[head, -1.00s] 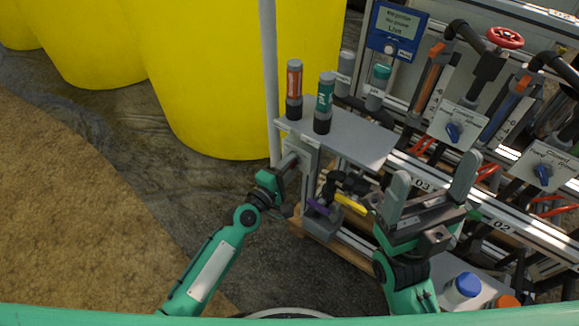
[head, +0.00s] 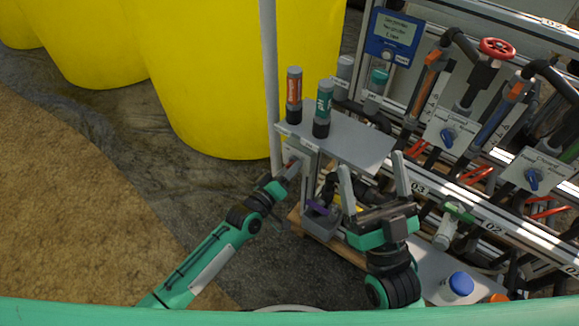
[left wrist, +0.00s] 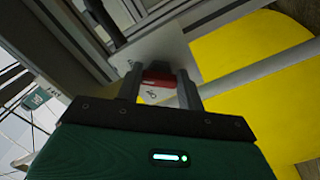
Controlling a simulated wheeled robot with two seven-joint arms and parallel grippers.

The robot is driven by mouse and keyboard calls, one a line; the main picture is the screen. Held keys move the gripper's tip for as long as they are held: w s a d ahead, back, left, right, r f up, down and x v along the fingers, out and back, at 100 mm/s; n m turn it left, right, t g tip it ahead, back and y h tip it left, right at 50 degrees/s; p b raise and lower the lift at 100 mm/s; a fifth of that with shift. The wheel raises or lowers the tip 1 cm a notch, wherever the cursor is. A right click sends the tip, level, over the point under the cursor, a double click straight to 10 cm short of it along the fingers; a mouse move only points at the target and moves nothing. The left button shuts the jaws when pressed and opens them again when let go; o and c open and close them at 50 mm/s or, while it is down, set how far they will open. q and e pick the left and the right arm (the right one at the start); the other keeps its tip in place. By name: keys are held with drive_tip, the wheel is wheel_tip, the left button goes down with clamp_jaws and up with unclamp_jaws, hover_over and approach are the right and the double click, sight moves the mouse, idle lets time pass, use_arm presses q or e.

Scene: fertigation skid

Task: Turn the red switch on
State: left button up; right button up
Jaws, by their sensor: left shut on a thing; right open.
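The red switch (left wrist: 158,77) shows between my left gripper's fingers in the left wrist view, on a grey plate with a white label (left wrist: 153,95). My left gripper (left wrist: 158,84) is shut on the switch, one finger on each side. In the head view my left gripper (head: 290,172) reaches the grey panel (head: 305,158) under the left end of the shelf, where the switch is mostly hidden. My right gripper (head: 374,181) is open and empty, in front of the skid, right of the left gripper.
A grey shelf (head: 350,143) holds a red-labelled bottle (head: 294,95) and a green-labelled bottle (head: 323,108) above my left gripper. Pipes and blue valves (head: 447,137) fill the right side. Yellow tanks (head: 215,80) stand behind.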

use_arm(q)
drive_tip(key=shift+f+m, duration=0.15)
drive_tip(key=shift+m, duration=0.55)
use_arm(e)
drive_tip(key=shift+w+a+f+g+h, duration=0.15)
drive_tip(key=shift+w+a+f+g, duration=0.1)
drive_tip(key=shift+f+g, duration=0.35)
drive_tip(key=shift+w+a+f+g+h, duration=0.2)
drive_tip(key=shift+f+g, duration=0.1)
drive_tip(key=shift+f, duration=0.5)
use_arm(q)
drive_tip(key=o, duration=1)
drive_tip(key=shift+s+a+p, duration=0.1)
drive_tip(key=shift+p, duration=0.2)
drive_tip(key=p+v, duration=0.2)
drive_tip(key=v, duration=1.1)
drive_tip(key=shift+s+a, duration=0.2)
drive_tip(key=shift+s, duration=0.05)
use_arm(e)
drive_tip(key=s+a+f+g, duration=0.1)
drive_tip(key=a+f+g, duration=0.2)
drive_tip(key=f+g, duration=0.4)
wheel_tip(320, 180, down, 4)
drive_tip(key=shift+s, duration=0.4)
drive_tip(key=shift+a, duration=0.1)
